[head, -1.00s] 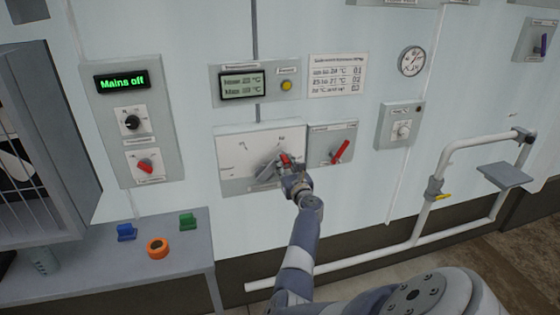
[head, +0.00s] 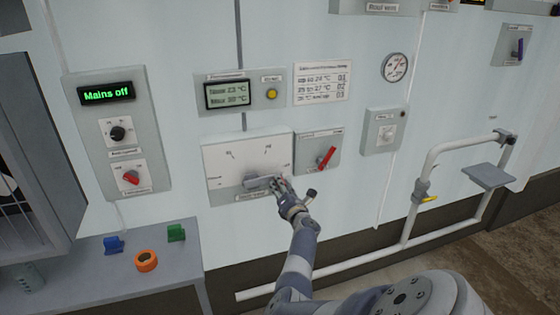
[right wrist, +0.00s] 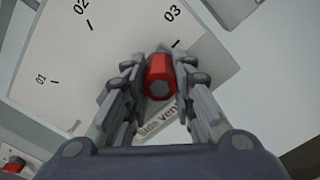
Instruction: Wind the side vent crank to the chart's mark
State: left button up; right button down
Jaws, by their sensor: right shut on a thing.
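The side vent crank (head: 262,183) is a grey arm on a white dial plate (head: 222,165) with several marks. In the head view the crank arm points right, nearly level. My right gripper (head: 282,184) is at the crank's outer end. In the right wrist view the gripper is shut on the crank's red knob (right wrist: 160,78), with one finger on each side. The knob is close to the mark labelled 03 (right wrist: 172,14). The chart (head: 322,82) lists temperature ranges against 01, 02 and 03. My left gripper is not in view.
A display (head: 227,94) above the dial shows two temperatures too blurred to read surely. A red-handled switch (head: 327,158) is close to the right of the dial. A "Mains off" panel (head: 107,93) is at left. A bench (head: 175,272) holds small coloured parts.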

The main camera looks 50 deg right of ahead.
jog(key=shift+f+m, duration=0.15)
jog(key=shift+m, duration=0.15)
jog(key=c, duration=1.3)
grip_release()
jog(key=shift+f, duration=0.1)
jog(key=shift+c, duration=0.2)
jog(key=shift+w+d+f, duration=0.1)
jog(key=v, duration=1.2)
